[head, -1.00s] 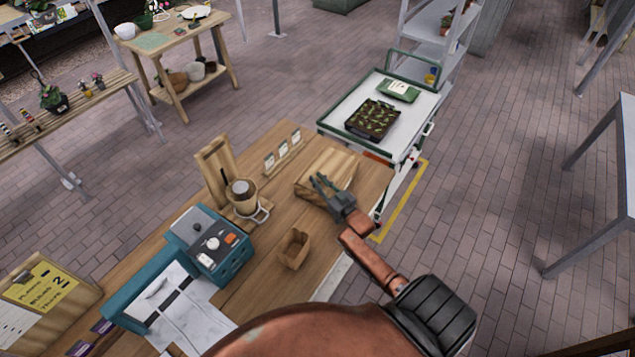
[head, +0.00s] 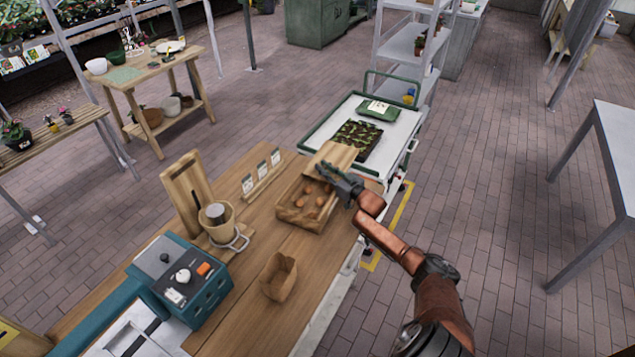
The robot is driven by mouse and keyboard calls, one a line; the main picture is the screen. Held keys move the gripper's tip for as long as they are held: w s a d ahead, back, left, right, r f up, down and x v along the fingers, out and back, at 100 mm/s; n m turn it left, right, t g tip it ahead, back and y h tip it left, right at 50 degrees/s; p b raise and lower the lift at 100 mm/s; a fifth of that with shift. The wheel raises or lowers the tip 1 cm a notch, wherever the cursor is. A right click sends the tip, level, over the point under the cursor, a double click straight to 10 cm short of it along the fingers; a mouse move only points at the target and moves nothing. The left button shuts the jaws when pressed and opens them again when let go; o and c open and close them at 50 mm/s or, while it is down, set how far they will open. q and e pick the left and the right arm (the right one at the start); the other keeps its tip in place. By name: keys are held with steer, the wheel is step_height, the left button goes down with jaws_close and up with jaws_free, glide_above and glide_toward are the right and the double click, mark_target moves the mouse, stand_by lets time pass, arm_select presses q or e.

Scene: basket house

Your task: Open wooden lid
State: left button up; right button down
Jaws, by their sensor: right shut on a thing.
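The wooden box (head: 287,215) sits on the wooden counter toward its far right end. It stands open at the top, and several brown roundish items (head: 309,203) show inside. The wooden lid (head: 332,155) is raised and tilted at the far right side of the box; I cannot tell whether it still touches the box. My right gripper (head: 328,173) is at the lid's near edge, shut on it, and it hides part of the lid and the box's right side. My left gripper is not in view.
A small open brown carton (head: 279,277) stands nearer on the counter. A teal device (head: 183,275) and a wooden stand with a cup (head: 217,222) are to the left. A card holder (head: 261,178) stands behind the box. A white cart (head: 395,137) with a seedling tray adjoins the far end.

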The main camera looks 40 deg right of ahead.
steer(key=shift+w+d, duration=0.25)
steer(key=shift+d, duration=0.4)
steer(key=c, duration=1.8)
jaws_free()
steer(key=shift+s+f, duration=0.1)
steer(key=shift+s, duration=0.45)
steer(key=s, duration=1.1)
steer(key=shift+d, duration=0.2)
steer(key=shift+w+a, duration=0.1)
